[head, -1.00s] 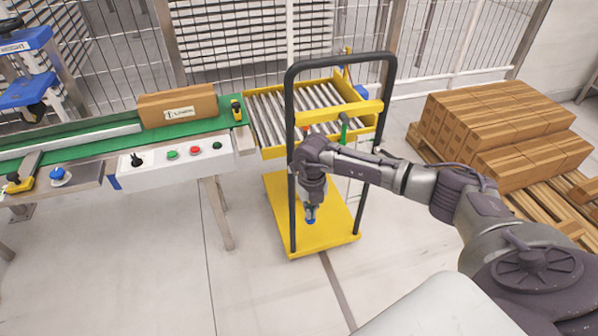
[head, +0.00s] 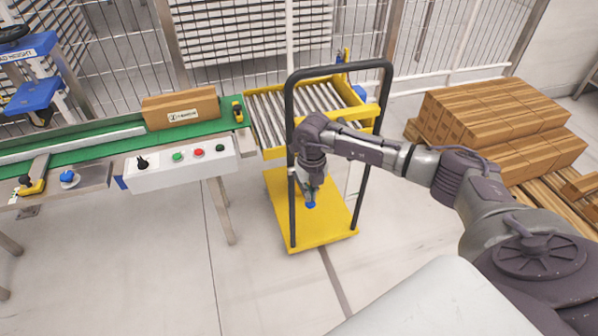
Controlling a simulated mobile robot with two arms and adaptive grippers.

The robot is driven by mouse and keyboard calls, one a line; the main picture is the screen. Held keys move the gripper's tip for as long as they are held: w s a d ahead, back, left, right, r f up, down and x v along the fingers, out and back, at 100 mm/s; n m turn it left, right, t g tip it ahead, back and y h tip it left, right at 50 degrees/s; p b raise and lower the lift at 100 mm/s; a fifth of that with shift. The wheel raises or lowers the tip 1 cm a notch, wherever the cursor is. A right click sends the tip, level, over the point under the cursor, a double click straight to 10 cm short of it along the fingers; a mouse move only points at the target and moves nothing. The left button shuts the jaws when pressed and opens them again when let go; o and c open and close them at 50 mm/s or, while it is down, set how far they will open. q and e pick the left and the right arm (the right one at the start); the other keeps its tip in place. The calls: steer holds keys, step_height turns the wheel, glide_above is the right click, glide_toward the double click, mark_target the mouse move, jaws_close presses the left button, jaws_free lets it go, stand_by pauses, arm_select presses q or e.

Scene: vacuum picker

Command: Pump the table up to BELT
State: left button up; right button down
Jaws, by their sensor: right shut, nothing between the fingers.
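The yellow lift table (head: 254,133) has a top of grey rollers and stands at the right end of the green belt (head: 105,143). Its top looks near the belt's height; I cannot tell whether they are level. A black push handle (head: 292,130) rises in front of it, over a yellow base (head: 338,222) on the floor. My right gripper (head: 310,203) points down just inside the handle frame, above the base. It is shut and empty. A blue part shows at its tip; I cannot tell whether it is a pedal. My left gripper is out of view.
A carton (head: 180,108) stands on the belt near its right end. A control box (head: 180,163) with a black switch and buttons hangs on the belt's front. Stacked cartons (head: 495,125) lie on a pallet at right. Mesh fencing closes the back. The front floor is clear.

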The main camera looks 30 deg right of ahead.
steer(key=shift+r, duration=0.8)
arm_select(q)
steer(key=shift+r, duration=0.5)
arm_select(e)
steer(key=shift+f, duration=0.1)
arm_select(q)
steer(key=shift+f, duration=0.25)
arm_select(e)
steer(key=shift+w+f, duration=0.1)
steer(key=shift+f, duration=0.25)
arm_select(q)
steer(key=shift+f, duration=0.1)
arm_select(e)
steer(key=shift+f, duration=0.1)
arm_select(q)
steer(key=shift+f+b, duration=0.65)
steer(key=shift+b, duration=0.2)
arm_select(e)
steer(key=shift+s+a+f, duration=0.1)
steer(key=shift+s+f, duration=0.1)
steer(key=shift+f, duration=0.45)
steer(key=shift+s+a+f, duration=0.1)
steer(key=shift+s+f, duration=0.1)
steer(key=shift+f, duration=0.45)
